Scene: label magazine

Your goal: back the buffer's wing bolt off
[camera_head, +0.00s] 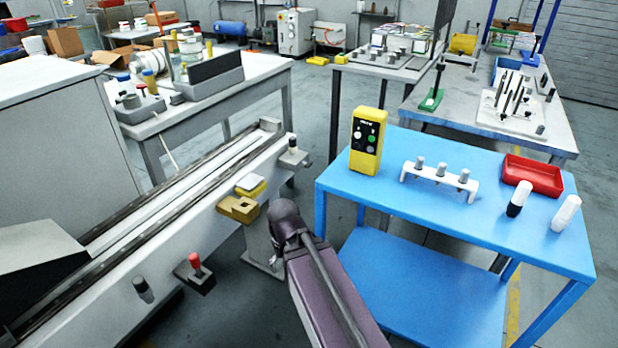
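I cannot tell for sure which part is the buffer, and no wing shape can be made out on any bolt. Along the long pale rail machine (150,240) sit a grey block with a dark-topped post (292,152) at the far end, a yellow-brown notched block (238,208), a dark block with a red knob (195,263), and a dark cylindrical knob (143,289) on the near side. My purple arm reaches up from the bottom centre, its dark joint right of the notched block. My gripper does not show; it may be hidden behind the arm.
A blue table (450,225) stands right, with a yellow button box (367,140), a white rack with three grey pegs (440,178), a red tray (532,175) and two white-topped bottles (519,198). Grey benches stand behind. Open floor separates machine and table, partly covered by my arm.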

